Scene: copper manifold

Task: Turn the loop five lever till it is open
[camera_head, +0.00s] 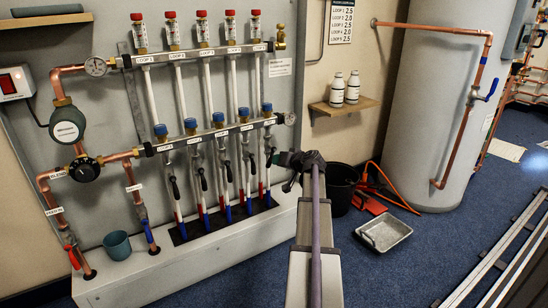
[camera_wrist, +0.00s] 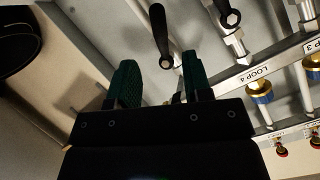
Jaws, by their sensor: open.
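The loop five lever (camera_head: 270,158) is the black handle at the right end of the lower manifold row. In the wrist view its dark handle (camera_wrist: 159,32) points up from a bolt, slanting slightly left. My gripper (camera_head: 284,159) is just right of the lever in the head view. In the wrist view my gripper's green fingers (camera_wrist: 160,82) are open and apart. The lever appears beyond the gap between them, with nothing held. I cannot tell whether a finger touches it. The loop five label is hidden in the wrist view.
The loop four lever (camera_head: 252,163) hangs close to the left, and its bolt and handle also show in the wrist view (camera_wrist: 229,15). The manifold bar (camera_wrist: 288,60) runs beside the fingers. A black bucket (camera_head: 341,188) and metal tray (camera_head: 384,233) stand on the floor at right.

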